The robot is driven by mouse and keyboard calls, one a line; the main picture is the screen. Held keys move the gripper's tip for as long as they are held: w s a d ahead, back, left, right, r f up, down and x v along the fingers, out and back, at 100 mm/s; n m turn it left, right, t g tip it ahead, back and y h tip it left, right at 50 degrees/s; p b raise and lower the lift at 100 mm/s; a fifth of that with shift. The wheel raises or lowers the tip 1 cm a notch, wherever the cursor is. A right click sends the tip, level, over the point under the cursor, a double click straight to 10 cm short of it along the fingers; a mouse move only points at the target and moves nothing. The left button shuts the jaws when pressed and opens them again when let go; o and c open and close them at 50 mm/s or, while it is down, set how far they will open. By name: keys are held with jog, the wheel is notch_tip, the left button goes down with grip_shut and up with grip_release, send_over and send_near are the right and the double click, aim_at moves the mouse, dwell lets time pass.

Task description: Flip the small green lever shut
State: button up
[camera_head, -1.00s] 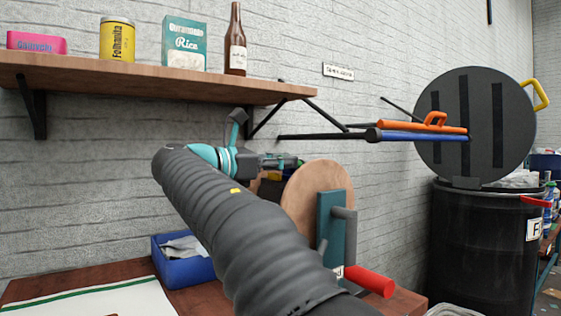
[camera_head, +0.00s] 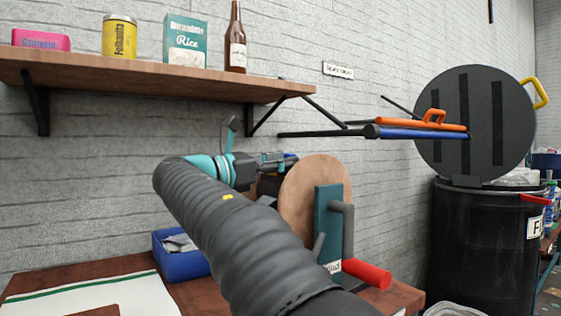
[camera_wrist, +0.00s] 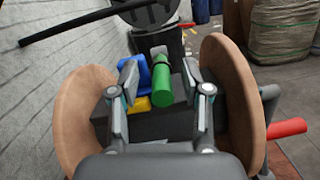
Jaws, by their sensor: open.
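The small green lever (camera_wrist: 164,84) shows in the wrist view as a short green cylinder with a grey piece at its far end. It lies between the fingers of my gripper (camera_wrist: 168,88), which are spread apart with a gap to the lever on both sides. I cannot tell how far the lever is tilted. In the head view my gripper (camera_head: 279,161) is beside the upper part of a round wooden disc (camera_head: 308,180). The green lever cannot be made out there.
Wooden discs stand left (camera_wrist: 88,120) and right (camera_wrist: 228,95) of my gripper. A blue part (camera_wrist: 133,72) and yellow part (camera_wrist: 139,104) sit beside the lever. A red handle (camera_head: 366,274) juts out below the disc. A shelf (camera_head: 150,82) hangs above; a black barrel (camera_head: 478,245) stands right.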

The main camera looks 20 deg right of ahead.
jog(key=v, duration=1.2)
